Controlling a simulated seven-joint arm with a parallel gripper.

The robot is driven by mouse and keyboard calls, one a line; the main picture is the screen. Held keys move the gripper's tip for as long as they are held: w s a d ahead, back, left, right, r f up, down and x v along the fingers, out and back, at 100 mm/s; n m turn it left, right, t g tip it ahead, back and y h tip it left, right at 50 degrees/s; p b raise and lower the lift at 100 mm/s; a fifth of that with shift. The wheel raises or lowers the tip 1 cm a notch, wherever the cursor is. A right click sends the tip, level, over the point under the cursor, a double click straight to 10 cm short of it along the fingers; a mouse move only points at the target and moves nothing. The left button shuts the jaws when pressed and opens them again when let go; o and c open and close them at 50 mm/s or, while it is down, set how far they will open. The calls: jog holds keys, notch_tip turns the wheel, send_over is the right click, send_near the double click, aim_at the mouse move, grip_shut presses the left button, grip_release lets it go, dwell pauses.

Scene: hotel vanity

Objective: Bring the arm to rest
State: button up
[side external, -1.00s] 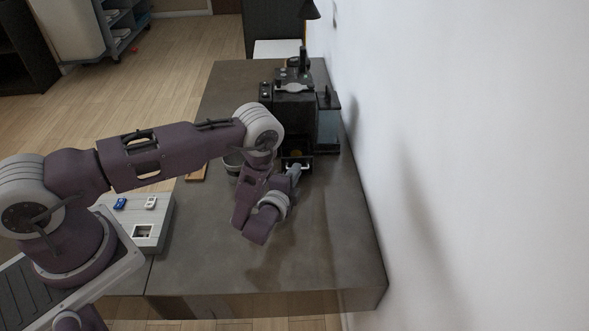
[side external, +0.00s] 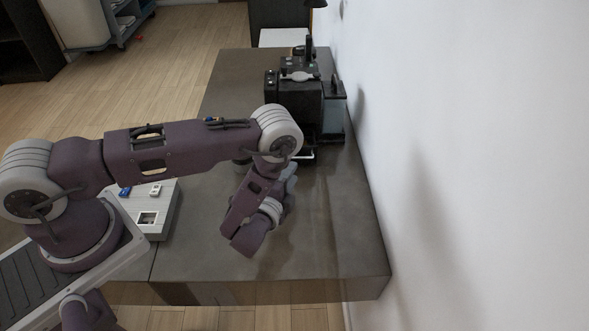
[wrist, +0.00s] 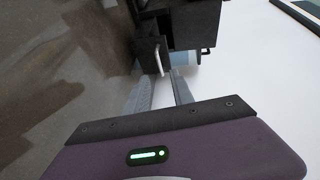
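My arm reaches over the grey-brown counter (side external: 345,265) from the left, bent down at its wrist. My gripper (side external: 291,180) is above the counter in front of the black coffee machine (side external: 300,100), partly hidden by my wrist in the side view. In the wrist view my gripper (wrist: 163,80) shows two grey fingers standing apart with nothing seen between them. Beyond the fingertips are a black box-shaped part (wrist: 152,50) with a silver handle and the white wall (wrist: 240,85). Contact with these cannot be judged.
A grey-white box (side external: 158,215) with a square recess and small blue and white items sits on the counter's left side. The white wall (side external: 470,150) runs along the right. The counter's near right part is clear.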

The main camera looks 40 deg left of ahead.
jog(key=w+d+r+n+g+h, duration=0.25)
jog(key=w+r+n, duration=0.4)
jog(key=r, duration=0.45)
jog(key=s+d+r+n+g+h, duration=0.1)
jog(key=s+d+r+n+h, duration=0.1)
jog(key=r, duration=0.6)
jog(key=s+d+r+n+g+h, duration=0.1)
jog(key=s+r+g, duration=0.15)
jog(key=r, duration=0.55)
jog(key=s+a+r+n+g+h, duration=0.1)
jog(key=s+r, duration=0.4)
jog(key=s, duration=0.4)
jog(key=s+r+n+h, duration=0.1)
jog(key=s+r, duration=0.3)
jog(key=s, duration=0.4)
jog(key=s+a+n+g+y, duration=0.1)
jog(key=s+a+g, duration=0.1)
jog(key=s, duration=1.2)
jog(key=shift+s+a+f, duration=0.2)
jog(key=shift+a, duration=0.6)
